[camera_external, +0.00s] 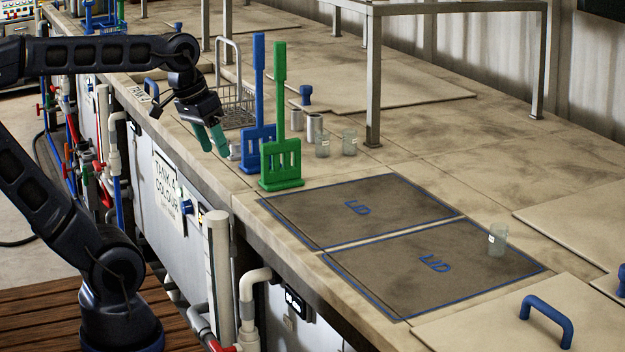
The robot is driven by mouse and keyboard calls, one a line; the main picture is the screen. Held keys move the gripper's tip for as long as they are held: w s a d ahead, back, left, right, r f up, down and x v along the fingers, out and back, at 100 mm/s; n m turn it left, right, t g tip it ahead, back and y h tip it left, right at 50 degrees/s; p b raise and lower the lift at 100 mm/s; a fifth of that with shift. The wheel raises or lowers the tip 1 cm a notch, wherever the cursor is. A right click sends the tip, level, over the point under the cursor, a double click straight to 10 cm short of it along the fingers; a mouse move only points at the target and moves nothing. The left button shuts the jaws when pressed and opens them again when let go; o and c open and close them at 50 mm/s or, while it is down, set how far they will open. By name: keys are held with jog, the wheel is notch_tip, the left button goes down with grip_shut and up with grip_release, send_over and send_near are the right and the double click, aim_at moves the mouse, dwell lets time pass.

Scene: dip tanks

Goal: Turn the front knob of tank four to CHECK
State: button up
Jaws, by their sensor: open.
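The front panel labelled tank 4 colour (168,188) is on the near side of the long counter. A small dark and blue fitting (187,217) sits on this panel, just right of the label; it may be the front knob. Its pointer and the word CHECK are too small to read. My gripper (211,140) has teal fingers and is open and empty. It points down near the counter's front edge, above and to the right of the label, apart from the fitting.
A blue paddle (258,140) and a green paddle (281,165) stand right of my gripper. A wire basket (236,108) is behind it. Several glass and metal cups are farther right. White pipes (219,270) rise along the front. Two blue-outlined lid areas (375,212) are mostly clear.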

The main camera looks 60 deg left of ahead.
jog(key=w+a+n+t+h, duration=0.25)
jog(key=w+a+n, duration=0.25)
jog(key=a+n, duration=0.5)
jog(key=w+a+n+t+h, duration=0.2)
jog(key=w+a+n+h, duration=0.4)
jog(key=a, duration=0.6)
jog(key=s+a+n+t+y, duration=0.3)
jog(key=s+a+n, duration=0.2)
jog(key=a, duration=0.5)
jog(key=s+a+n+t+y, duration=0.3)
jog(key=s+a+n, duration=0.15)
jog(key=a, duration=0.45)
jog(key=s+a+n+t+y, duration=0.3)
jog(key=s+a+n+y, duration=0.15)
jog(key=a, duration=0.55)
jog(key=n, duration=0.1)
send_near(183, 208)
jog(key=shift+t+h, duration=0.25)
jog(key=shift+h, duration=0.05)
jog(key=w, duration=0.9)
jog(key=shift+a+f, duration=0.25)
jog(key=shift+a, duration=0.15)
